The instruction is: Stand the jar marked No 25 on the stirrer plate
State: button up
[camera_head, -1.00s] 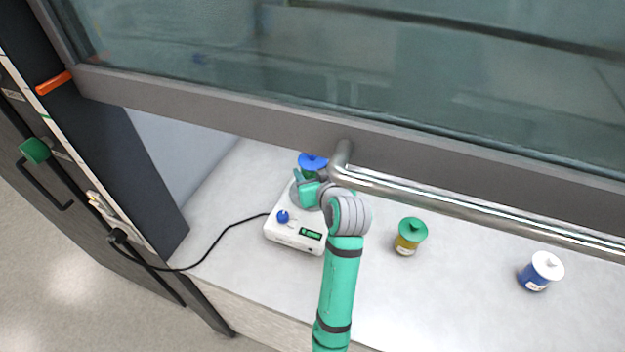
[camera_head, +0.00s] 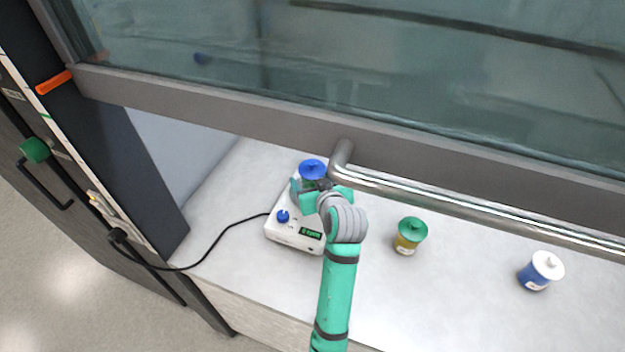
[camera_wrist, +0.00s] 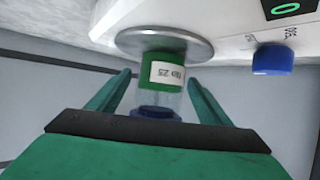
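The jar marked No 25 (camera_wrist: 163,82) has a blue lid, a clear body with green contents and a white label, which reads upside down in the wrist view. In the head view its blue lid (camera_head: 313,168) shows above the stirrer. The jar's base appears to rest upright on the round metal stirrer plate (camera_wrist: 135,42) of the white stirrer (camera_head: 283,232). My gripper (camera_wrist: 158,77) is open around the jar, one finger on each side, with a visible gap at the left finger. In the head view my gripper (camera_head: 319,193) hides the jar's lower part.
A green-lidded jar (camera_head: 410,237) and a white-lidded blue jar (camera_head: 540,272) stand to the right. The raised sash (camera_head: 250,120) and its metal handle (camera_head: 450,207) hang close over my wrist. A black cable (camera_head: 225,232) runs left from the stirrer.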

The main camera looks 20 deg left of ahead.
jog(key=shift+r, duration=0.15)
jog(key=shift+s+d+r, duration=0.15)
jog(key=shift+s+d, duration=0.05)
jog(key=v, duration=1.1)
jog(key=shift+s, duration=0.2)
jog(key=shift+r, duration=0.1)
